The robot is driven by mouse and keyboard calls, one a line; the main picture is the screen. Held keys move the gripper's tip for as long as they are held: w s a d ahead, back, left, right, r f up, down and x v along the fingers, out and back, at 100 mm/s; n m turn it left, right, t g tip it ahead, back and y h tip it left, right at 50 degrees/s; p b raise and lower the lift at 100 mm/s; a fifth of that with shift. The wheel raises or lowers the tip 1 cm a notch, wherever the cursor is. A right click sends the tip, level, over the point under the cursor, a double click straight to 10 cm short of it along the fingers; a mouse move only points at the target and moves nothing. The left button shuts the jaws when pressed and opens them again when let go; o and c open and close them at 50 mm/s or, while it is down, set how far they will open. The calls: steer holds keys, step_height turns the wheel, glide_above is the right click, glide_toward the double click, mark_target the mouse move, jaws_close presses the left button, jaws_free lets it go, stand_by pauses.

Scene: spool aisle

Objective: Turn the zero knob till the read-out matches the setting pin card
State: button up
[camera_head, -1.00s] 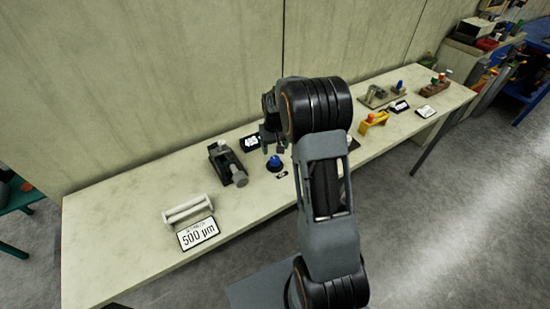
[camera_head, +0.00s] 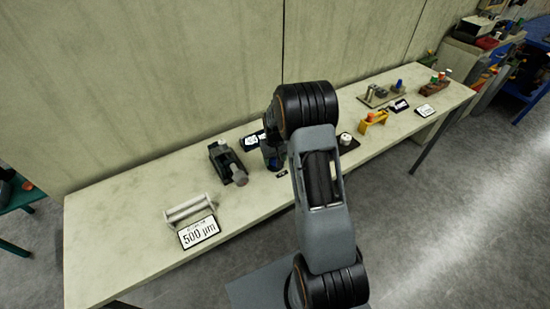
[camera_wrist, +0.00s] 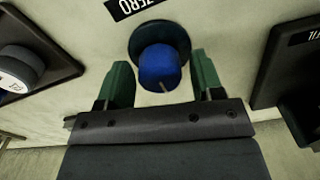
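The blue zero knob (camera_wrist: 157,67) stands on a dark round base in the wrist view, with a pale pointer mark on its side. A black label reading ZERO (camera_wrist: 133,5) lies beside it. My gripper (camera_wrist: 160,82) is open, with one green finger on each side of the knob and a gap to it on both sides. In the head view the knob is mostly hidden by my arm. The dark read-out (camera_head: 251,141) stands just behind, its figures too small to read. A white card (camera_head: 199,233) reads 500 µm; its small top line is unreadable.
A dark clamp-like device (camera_head: 227,162) stands left of the knob, and a white roller holder (camera_head: 189,209) behind the card. A dark plate with a white knob (camera_head: 345,139) and a yellow bracket (camera_head: 373,121) stand to the right. The bench's left end is clear.

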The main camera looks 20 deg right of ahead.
mark_target(275, 158)
steer(key=c, duration=0.7)
steer(key=shift+f+m+b, duration=0.15)
steer(key=shift+m+b, duration=0.6)
steer(key=shift+m, duration=0.15)
steer(key=shift+r+m+b, duration=0.2)
steer(key=shift+m+b, duration=0.15)
steer(key=shift+m, duration=1.05)
steer(key=o, duration=0.9)
step_height(275, 158, up, 14)
steer(key=b, duration=0.1)
steer(key=shift+f, duration=0.15)
